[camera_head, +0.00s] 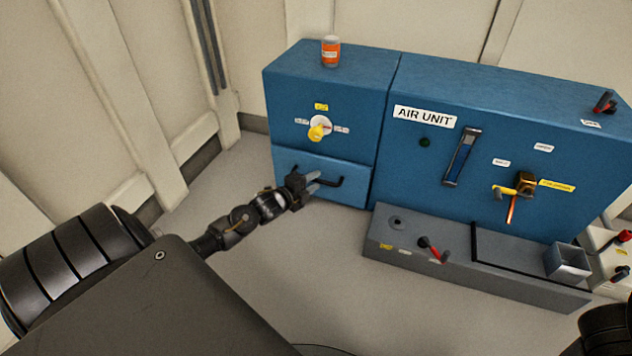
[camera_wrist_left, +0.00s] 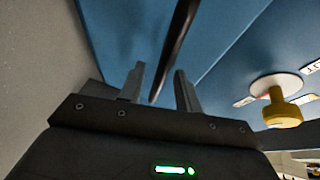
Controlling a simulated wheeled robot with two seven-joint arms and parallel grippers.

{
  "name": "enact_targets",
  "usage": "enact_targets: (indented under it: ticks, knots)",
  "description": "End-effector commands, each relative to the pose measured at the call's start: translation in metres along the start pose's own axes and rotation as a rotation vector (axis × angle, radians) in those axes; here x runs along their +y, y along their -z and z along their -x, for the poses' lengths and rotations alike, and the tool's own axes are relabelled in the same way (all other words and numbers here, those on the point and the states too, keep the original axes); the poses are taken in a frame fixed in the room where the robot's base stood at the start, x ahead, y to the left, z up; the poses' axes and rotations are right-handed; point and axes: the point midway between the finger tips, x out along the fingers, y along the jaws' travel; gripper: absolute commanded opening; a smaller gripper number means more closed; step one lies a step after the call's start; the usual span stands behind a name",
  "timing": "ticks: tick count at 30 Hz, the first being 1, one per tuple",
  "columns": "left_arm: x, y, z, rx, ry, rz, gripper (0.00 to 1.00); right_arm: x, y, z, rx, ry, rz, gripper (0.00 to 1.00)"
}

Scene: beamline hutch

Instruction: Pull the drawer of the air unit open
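The air unit (camera_head: 412,165) is a blue cabinet against the back wall. Its drawer (camera_head: 350,195) is the lighter blue front at the lower left; no gap shows, and it looks closed. The drawer's black bar handle (camera_head: 331,183) is partly behind my left gripper (camera_head: 314,182). In the left wrist view, the two grey fingers of my left gripper (camera_wrist_left: 159,86) are apart, and the handle (camera_wrist_left: 176,45) runs between their tips. I see space on both sides of the bar, so they do not look closed on it. My right gripper is out of view.
An orange-labelled jar (camera_head: 331,51) stands on the cabinet top. A yellow knob (camera_head: 317,132) sits above the drawer. A grey plinth (camera_head: 400,255) with a red-handled lever (camera_head: 433,250) stands on the floor to the right. Floor in front of the drawer is clear.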

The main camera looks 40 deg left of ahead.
Motion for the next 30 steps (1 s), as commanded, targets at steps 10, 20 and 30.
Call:
enact_targets:
  ticks: [10,20,30]
  knots:
    - [-0.0001,0.0003,-0.0157,0.0,-0.002,0.0,0.34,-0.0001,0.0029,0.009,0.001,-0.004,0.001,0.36]
    - [-0.0002,0.0004,-0.0154,0.001,-0.001,0.0,0.09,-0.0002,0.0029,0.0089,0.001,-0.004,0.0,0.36]
    - [0.0,0.0005,-0.0152,0.001,-0.002,0.0,0.0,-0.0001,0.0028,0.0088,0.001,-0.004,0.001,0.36]
